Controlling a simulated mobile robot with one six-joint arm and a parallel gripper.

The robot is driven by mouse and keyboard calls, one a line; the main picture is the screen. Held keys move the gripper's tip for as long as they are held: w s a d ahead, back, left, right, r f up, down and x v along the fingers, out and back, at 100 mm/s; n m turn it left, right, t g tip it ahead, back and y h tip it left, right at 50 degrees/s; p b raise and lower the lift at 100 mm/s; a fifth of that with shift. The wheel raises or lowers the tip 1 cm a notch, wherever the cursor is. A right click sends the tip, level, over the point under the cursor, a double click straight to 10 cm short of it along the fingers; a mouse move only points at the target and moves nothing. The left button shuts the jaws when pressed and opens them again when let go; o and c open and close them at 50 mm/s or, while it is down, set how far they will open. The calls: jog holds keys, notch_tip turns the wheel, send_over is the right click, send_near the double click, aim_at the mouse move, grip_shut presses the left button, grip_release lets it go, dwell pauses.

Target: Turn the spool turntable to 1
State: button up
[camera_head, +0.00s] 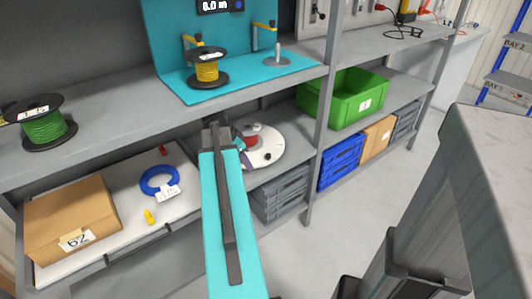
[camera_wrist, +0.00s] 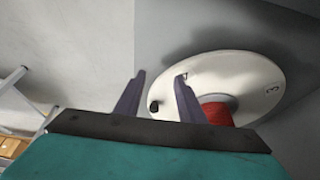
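The spool turntable is a round white disc (camera_head: 268,150) on the lower shelf, partly hidden behind my arm in the head view. In the wrist view the disc (camera_wrist: 235,65) fills the upper right, with a red spool (camera_wrist: 217,113) at its middle. A numeral 3 (camera_wrist: 272,89) shows at its right; another mark beside my right finger is partly hidden and hard to read. A small dark knob (camera_wrist: 153,106) sits near the disc's edge. My gripper (camera_wrist: 160,85) is open, its two fingers apart, with the knob appearing between them. I cannot tell whether they touch it.
The upper shelf edge and a grey post (camera_head: 322,120) frame the turntable. Grey crates (camera_head: 280,192) are stacked below it. A green bin (camera_head: 343,100) stands right of the post. A blue cable coil (camera_head: 158,182) and a cardboard box (camera_head: 70,215) lie to the left.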

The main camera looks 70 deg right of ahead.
aim_at(268, 154)
jog(key=s+d, duration=0.1)
jog(key=d, duration=0.2)
jog(key=s+d, duration=0.2)
jog(key=d, duration=0.1)
jog(key=s+d+b, duration=0.1)
jog(key=s+d, duration=0.1)
jog(key=d, duration=0.1)
jog(key=shift+s, duration=0.25)
jog(key=shift+s+d+f, duration=0.15)
jog(key=shift+s+f, duration=0.05)
jog(key=shift+f, duration=0.4)
grip_shut()
